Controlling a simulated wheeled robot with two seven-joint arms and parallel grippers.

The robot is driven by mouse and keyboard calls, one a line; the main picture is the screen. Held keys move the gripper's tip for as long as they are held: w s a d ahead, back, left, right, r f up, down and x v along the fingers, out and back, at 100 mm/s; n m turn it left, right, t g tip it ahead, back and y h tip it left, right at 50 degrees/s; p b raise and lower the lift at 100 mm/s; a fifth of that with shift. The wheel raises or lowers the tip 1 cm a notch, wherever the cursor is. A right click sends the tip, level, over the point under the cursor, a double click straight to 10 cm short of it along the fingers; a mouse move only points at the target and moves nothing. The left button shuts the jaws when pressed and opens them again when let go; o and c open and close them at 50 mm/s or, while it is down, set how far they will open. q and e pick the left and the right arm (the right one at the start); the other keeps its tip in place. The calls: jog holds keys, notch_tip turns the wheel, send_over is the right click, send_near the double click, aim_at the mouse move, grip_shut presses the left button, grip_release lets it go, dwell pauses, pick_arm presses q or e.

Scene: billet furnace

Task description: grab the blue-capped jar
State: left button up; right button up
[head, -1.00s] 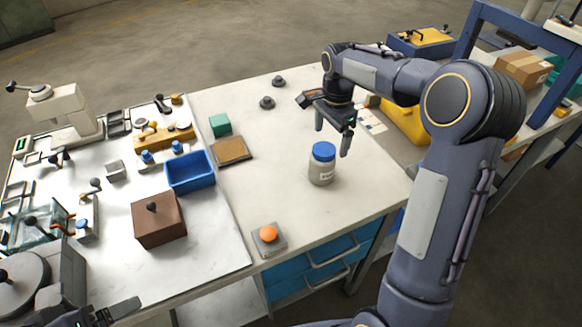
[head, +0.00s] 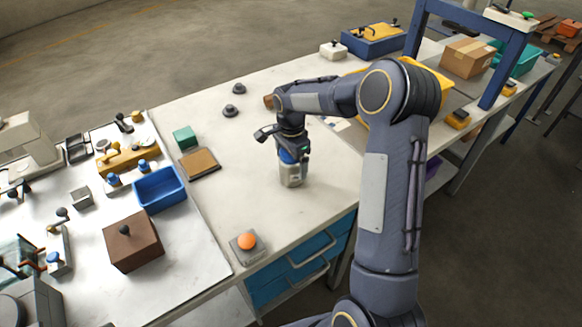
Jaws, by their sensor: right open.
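The blue-capped jar (head: 291,176) stands upright on the white bench top, right of the middle. Its grey body and label show below my right gripper. Most of its blue cap is hidden by the gripper. My right gripper (head: 291,159) points down over the jar, with its open fingers at the height of the cap. I cannot tell whether the fingers touch the jar. My left gripper is out of the picture.
An orange button on a grey base (head: 247,242) sits near the bench's front edge. Bench around the jar is clear.

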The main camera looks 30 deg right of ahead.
jog(key=c, duration=1.2)
jog(key=shift+r, duration=0.1)
